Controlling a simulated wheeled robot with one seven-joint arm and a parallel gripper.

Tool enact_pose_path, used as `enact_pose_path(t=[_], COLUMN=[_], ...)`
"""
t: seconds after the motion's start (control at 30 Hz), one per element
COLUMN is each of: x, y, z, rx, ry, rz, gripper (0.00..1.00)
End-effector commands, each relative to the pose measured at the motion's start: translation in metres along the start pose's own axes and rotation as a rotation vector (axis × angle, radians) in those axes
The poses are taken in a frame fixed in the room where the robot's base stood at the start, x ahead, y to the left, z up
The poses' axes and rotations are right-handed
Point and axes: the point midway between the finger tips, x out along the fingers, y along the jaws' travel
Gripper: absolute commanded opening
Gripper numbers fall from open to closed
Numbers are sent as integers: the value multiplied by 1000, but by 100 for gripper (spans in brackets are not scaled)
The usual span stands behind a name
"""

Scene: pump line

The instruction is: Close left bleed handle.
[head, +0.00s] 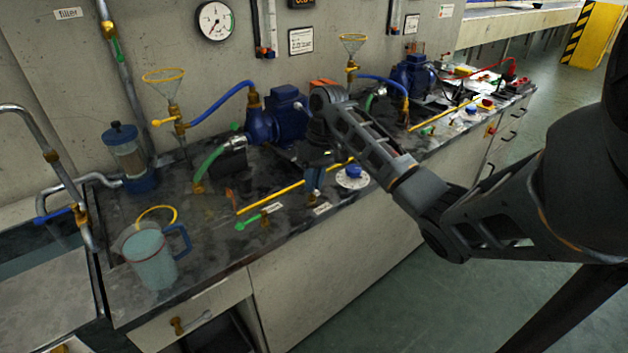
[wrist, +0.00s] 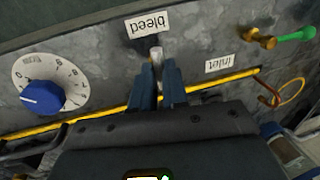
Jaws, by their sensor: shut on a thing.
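The left bleed handle (wrist: 156,54) shows in the wrist view as a small pale piece just below the upside-down "bleed" label (wrist: 148,24). My gripper (wrist: 157,72) is shut on this handle, with one blue-grey finger on each side. Most of the handle is hidden between the fingers, so its angle cannot be read. In the head view my gripper (head: 314,186) points down at the front of the left pump station, just behind a small label (head: 322,208). The handle itself is hidden there.
The green inlet handle (head: 247,224) is left of my gripper, and a blue dial (head: 352,176) is right of it. A yellow rod (head: 270,196) runs close by. The left blue pump (head: 280,118) stands behind. A jug (head: 150,256) stands at the front left.

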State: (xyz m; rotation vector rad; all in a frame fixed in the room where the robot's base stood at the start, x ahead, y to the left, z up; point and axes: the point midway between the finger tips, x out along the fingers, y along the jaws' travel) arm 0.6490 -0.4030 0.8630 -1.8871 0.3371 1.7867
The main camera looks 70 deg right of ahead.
Motion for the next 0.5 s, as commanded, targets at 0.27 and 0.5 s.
enact_pose_path(t=[0.27,0.5], x=[-2,-5], y=[-1,-4], z=[0,2], rx=[20,121], ry=[4,21], rz=[-1,-4], gripper=[0,0])
